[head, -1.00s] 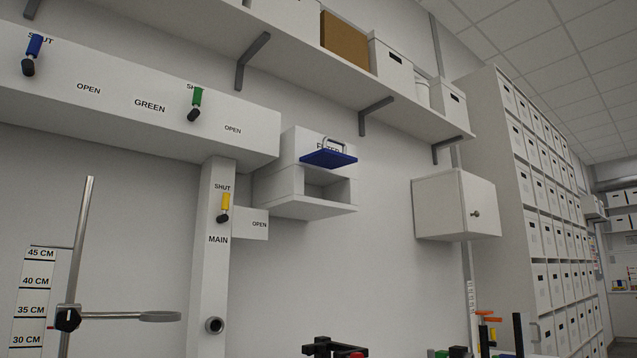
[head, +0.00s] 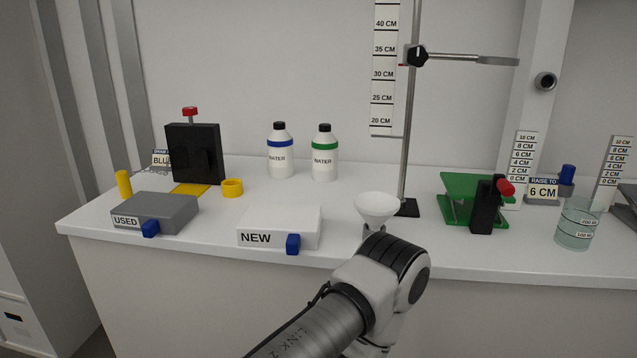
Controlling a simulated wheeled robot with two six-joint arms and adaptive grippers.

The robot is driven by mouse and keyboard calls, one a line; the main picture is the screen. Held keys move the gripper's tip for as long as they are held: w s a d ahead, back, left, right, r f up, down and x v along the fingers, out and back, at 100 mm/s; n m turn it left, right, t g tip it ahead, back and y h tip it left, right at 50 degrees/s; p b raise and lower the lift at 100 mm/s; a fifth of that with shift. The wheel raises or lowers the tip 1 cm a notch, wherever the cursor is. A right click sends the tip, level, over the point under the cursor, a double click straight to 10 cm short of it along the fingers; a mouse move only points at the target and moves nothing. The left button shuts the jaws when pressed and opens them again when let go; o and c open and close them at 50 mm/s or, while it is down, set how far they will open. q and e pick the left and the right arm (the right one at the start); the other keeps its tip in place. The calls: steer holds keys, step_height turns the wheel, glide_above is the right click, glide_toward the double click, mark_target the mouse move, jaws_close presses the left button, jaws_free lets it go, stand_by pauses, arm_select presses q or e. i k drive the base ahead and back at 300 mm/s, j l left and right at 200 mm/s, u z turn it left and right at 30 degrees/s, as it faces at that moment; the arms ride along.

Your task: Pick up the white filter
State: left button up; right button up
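I see no separate white filter in the head view. A white funnel (head: 377,206) shows just above and behind my arm, near the counter's front edge. A small grey piece is below the funnel, partly hidden by the arm, and I cannot tell if it is a gripper finger or a support. A white box marked NEW (head: 280,222) with a blue handle (head: 293,243) is closed, left of the funnel. A grey box marked USED (head: 165,210) is closed further left. One arm, apparently my left, reaches in from below; its fingertips are not clearly visible. My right gripper is out of view.
A metal stand with a ring (head: 490,61) rises behind the funnel. Two water bottles (head: 280,152) (head: 324,154) stand at the back. A beaker (head: 577,226), a green tray (head: 470,190) and a black clamp (head: 484,208) are right. A black block (head: 194,153) stands left.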

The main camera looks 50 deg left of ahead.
mark_target(293, 228)
steer(key=u, duration=1.65)
